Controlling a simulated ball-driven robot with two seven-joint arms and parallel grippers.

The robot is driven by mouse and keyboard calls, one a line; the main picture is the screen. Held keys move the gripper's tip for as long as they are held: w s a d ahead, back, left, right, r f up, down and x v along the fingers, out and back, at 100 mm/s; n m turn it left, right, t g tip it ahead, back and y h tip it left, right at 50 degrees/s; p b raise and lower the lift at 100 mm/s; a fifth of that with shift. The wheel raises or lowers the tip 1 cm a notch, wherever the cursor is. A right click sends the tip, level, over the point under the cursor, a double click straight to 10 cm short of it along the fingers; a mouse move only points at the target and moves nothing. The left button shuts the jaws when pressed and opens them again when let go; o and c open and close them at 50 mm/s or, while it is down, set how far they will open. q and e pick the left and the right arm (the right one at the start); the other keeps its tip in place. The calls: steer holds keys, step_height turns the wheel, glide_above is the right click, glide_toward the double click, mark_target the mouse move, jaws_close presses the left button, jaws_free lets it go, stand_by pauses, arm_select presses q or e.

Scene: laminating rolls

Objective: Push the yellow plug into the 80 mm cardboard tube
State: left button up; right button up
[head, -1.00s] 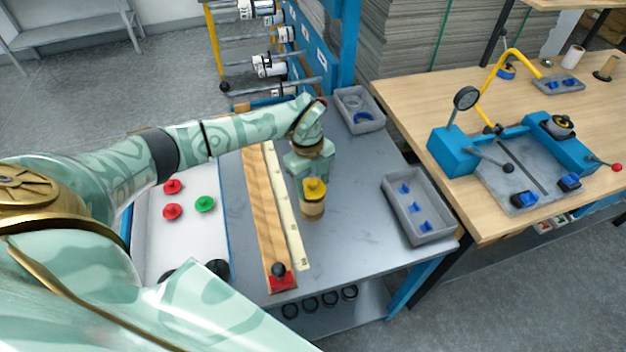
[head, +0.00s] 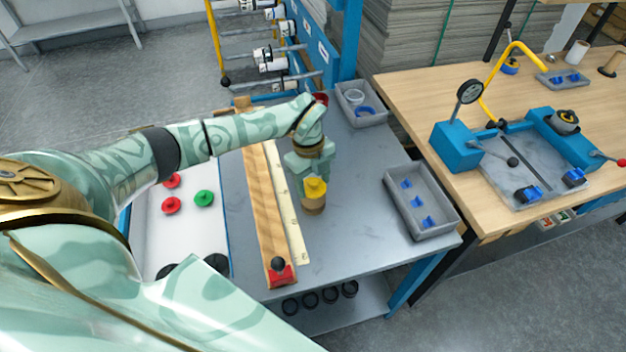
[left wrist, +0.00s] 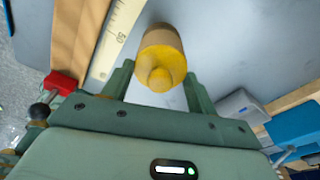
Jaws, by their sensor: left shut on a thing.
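The yellow plug (head: 315,188) is at the top of the brown cardboard tube (head: 313,208), which stands upright on the grey table. In the left wrist view the plug (left wrist: 161,74) shows its round knob toward me, with the tube (left wrist: 158,36) behind it. My left gripper (head: 315,172) is shut on the plug, with one finger on each side of it in the left wrist view (left wrist: 160,86). How deep the plug sits in the tube cannot be told. My right gripper is not in view.
A wooden rail (head: 265,215) and a pale ruler (head: 287,205) lie left of the tube. A white tray with red and green plugs (head: 204,198) is farther left. A grey bin (head: 440,229) with blue parts stands right; table between is clear.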

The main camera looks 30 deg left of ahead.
arm_select(q)
steer(key=shift+s+f, duration=0.15)
steer(key=shift+f, duration=0.05)
steer(key=o, duration=1)
steer(key=shift+o, duration=0.2)
step_height(320, 180, up, 16)
steer(key=a+p, duration=0.2)
steer(key=shift+w, duration=0.45)
